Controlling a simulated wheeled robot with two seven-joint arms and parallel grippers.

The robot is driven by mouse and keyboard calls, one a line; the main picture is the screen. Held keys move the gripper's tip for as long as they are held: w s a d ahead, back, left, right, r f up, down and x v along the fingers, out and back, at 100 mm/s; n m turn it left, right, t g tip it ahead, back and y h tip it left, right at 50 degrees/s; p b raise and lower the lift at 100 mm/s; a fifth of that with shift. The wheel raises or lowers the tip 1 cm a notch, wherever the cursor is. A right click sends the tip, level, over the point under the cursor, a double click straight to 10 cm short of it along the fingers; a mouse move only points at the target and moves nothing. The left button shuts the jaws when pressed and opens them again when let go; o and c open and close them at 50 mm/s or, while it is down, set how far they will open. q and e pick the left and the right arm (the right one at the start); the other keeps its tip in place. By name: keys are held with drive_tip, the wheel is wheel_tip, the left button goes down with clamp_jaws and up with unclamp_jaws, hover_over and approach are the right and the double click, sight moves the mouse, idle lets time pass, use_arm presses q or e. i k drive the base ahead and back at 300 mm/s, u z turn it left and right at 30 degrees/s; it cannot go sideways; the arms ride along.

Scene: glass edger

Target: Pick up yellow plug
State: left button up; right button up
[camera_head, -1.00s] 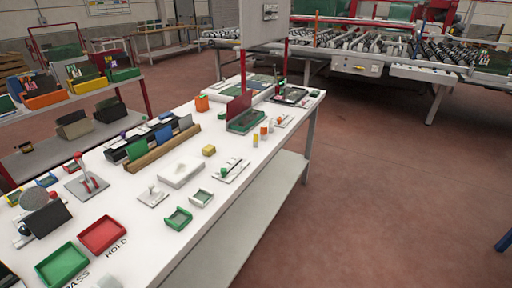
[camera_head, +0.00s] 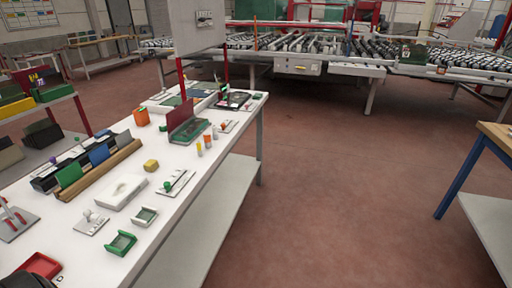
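A small upright yellow plug (camera_head: 199,149) stands on the white table, near its right edge. Two orange-topped plugs stand in a row just behind it, one orange (camera_head: 207,141) and one orange-red (camera_head: 215,132). A yellow block (camera_head: 151,165) lies to the left, a chunkier shape than the plug. Neither of my grippers is in view, and nothing touches the plug.
The white table (camera_head: 113,262) carries a green tray with a red upright plate (camera_head: 186,122), a white box (camera_head: 121,192), a clamp plate (camera_head: 176,183) and small green trays (camera_head: 120,244). A wooden-topped table (camera_head: 497,134) stands at right. Open floor (camera_head: 330,200) lies between.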

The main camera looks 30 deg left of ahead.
sight(197, 143)
drive_tip(key=z, duration=0.15)
drive_tip(key=i, duration=3.6)
drive_tip(key=u, duration=2.25)
